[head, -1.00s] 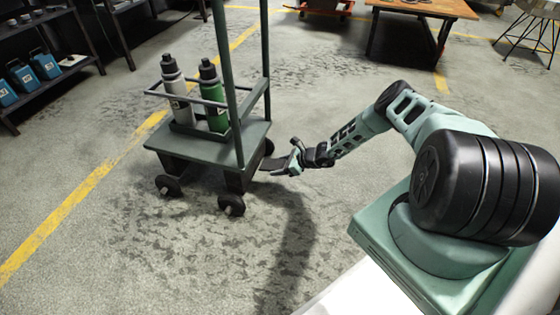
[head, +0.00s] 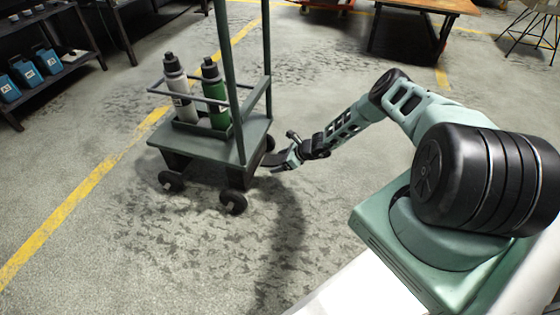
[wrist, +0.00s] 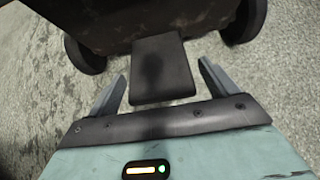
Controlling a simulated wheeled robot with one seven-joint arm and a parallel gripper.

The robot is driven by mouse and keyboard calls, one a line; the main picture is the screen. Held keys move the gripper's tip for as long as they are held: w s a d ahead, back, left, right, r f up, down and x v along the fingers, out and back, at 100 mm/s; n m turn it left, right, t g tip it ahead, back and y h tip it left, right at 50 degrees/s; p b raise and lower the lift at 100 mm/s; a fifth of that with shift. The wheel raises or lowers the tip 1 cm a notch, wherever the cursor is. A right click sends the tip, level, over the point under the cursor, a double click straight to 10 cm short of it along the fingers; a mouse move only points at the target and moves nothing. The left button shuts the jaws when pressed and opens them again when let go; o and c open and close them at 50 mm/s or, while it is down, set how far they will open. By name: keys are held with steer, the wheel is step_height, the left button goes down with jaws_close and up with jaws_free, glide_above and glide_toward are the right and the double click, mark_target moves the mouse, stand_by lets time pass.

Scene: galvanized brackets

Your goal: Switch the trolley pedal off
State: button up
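The trolley (head: 225,150) is a dark green cart with a deck, upright posts and black wheels, standing left of centre in the head view. Its pedal (wrist: 161,70) is a dark flat plate sticking out below the trolley's edge in the wrist view. In the head view the pedal (head: 273,160) is partly hidden by my gripper. My gripper (head: 284,163) is at the trolley's right side. In the wrist view its two fingers (wrist: 160,82) are apart, one on each side of the pedal, with a gap to it. I cannot tell whether anything touches the pedal.
A grey bottle (head: 178,87) and a green bottle (head: 214,92) stand in the trolley's rack. A shelf with blue boxes (head: 30,68) is at upper left. A wooden table (head: 425,7) is at the back. The floor in front of the trolley is clear.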

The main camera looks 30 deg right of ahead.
steer(key=p+v, duration=0.7)
steer(key=v, duration=1)
steer(key=shift+s+d+r, duration=0.1)
steer(key=shift+d, duration=0.05)
